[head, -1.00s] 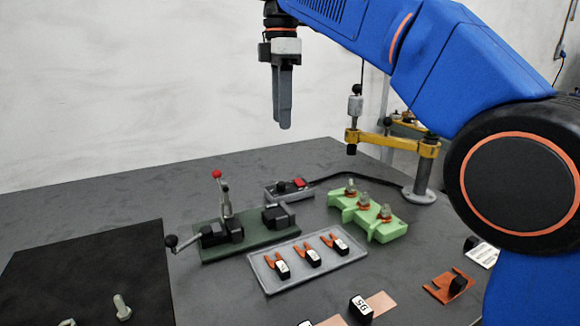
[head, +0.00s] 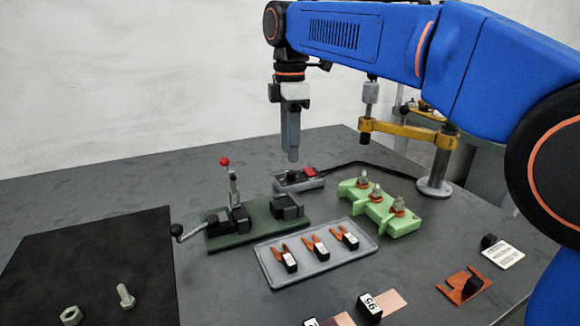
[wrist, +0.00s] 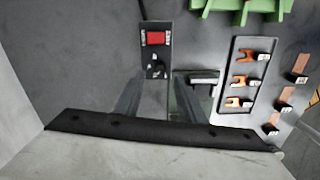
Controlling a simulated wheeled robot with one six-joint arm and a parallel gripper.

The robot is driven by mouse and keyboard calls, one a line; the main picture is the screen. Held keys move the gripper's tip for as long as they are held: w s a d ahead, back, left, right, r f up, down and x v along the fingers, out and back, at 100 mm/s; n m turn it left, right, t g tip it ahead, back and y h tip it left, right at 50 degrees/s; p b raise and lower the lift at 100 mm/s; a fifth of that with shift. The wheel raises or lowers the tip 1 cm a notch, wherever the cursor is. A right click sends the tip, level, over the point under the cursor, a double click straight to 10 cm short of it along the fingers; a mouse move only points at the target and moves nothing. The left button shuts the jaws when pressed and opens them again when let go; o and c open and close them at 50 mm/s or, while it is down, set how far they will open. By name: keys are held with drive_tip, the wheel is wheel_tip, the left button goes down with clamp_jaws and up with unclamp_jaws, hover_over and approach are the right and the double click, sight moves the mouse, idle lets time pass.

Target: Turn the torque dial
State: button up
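The torque dial is a small black knob (head: 291,177) on a grey control box (head: 314,184) with a red rocker switch (head: 309,171). In the wrist view the knob (wrist: 156,70) shows below the red switch (wrist: 157,37), near the gap between my fingers. My gripper (head: 292,158) points straight down above the box, apart from it and empty. In the wrist view the two fingers of my gripper (wrist: 157,88) stand apart, one on each side of the knob's column. The dial's exact pointer position is too small to tell.
A green clamp fixture (head: 258,232) with a red-knobbed lever (head: 225,161) stands front-left of the box. A grey tray (head: 330,268) with copper pieces lies in front. A light green bolt block (head: 390,220) and a yellow-armed post (head: 436,187) stand right. A cable runs behind.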

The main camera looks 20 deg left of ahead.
sight(290, 172)
drive_tip(key=shift+f, duration=3)
clamp_jaws()
